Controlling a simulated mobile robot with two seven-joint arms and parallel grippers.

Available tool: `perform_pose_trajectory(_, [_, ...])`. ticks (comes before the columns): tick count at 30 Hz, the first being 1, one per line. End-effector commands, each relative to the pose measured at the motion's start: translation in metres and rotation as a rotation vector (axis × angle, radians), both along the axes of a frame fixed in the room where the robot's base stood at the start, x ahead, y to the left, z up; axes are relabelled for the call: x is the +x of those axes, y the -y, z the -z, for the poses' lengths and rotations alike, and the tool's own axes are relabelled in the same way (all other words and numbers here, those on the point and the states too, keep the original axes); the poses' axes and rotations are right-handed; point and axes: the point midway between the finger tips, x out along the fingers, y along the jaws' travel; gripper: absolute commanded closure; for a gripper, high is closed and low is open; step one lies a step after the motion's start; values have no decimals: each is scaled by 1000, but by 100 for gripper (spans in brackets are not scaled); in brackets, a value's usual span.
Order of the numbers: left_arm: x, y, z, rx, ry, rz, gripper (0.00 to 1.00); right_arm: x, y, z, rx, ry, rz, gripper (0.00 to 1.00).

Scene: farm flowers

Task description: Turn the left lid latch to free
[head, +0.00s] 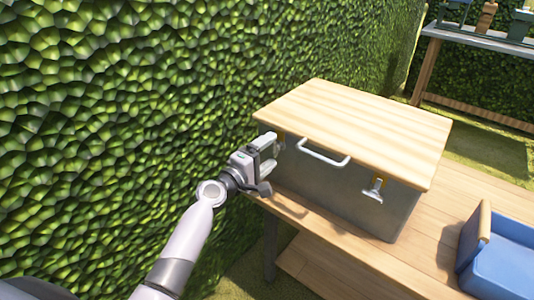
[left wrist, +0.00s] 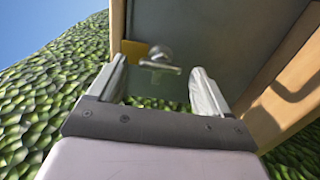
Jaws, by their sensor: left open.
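A grey box with a pale wooden lid (head: 360,125) stands on the wooden bench. The left lid latch is mostly hidden behind my gripper in the head view. In the left wrist view the latch (left wrist: 160,67) shows as a silver knob and crossbar beside a yellow plate (left wrist: 133,50), under the lid edge. My left gripper (head: 270,163) is open at the box's left front. In the left wrist view its fingers (left wrist: 160,82) stand either side of the latch bar, with visible gaps; contact cannot be told. My right gripper is not in view.
A white lid handle (head: 323,153) and the right latch (head: 374,189) are on the box front. A blue tray (head: 505,255) with a wooden end piece is at right on the bench (head: 345,230). A leafy hedge (head: 120,110) rises close on the left.

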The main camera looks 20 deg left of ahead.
Motion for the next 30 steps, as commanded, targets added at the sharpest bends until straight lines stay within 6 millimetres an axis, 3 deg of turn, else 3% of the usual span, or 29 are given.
perform_pose_trajectory(18, [-62, -23, 1, 1, -2, -1, 21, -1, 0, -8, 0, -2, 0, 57])
perform_pose_trajectory(30, [-67, -25, 0, -1, -1, 0, 21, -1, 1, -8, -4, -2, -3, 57])
